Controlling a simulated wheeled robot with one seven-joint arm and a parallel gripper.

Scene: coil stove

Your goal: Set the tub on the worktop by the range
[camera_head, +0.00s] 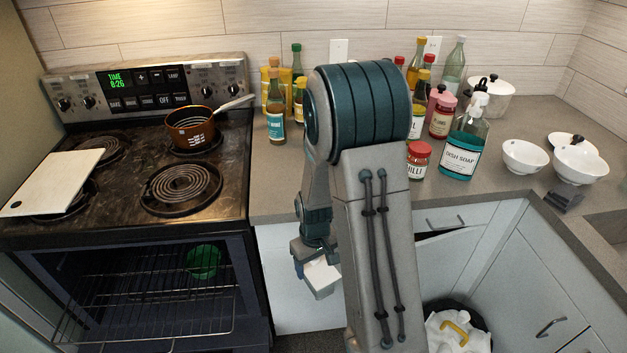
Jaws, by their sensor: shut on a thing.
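My gripper (312,262) hangs in front of the cabinet, below the worktop's front edge and right of the range. It is shut on a small white, box-like thing (322,280), which seems to be the tub; my arm hides part of it. The fingers are hard to make out. The grey worktop (272,191) starts at the right side of the range (240,130). Its front part beside the range is bare, up to where my arm covers the view.
Bottles, one with a blue label (276,123), stand at the back of the worktop. A white board (52,183) covers left burners. The oven is open, with a green thing (204,262) inside.

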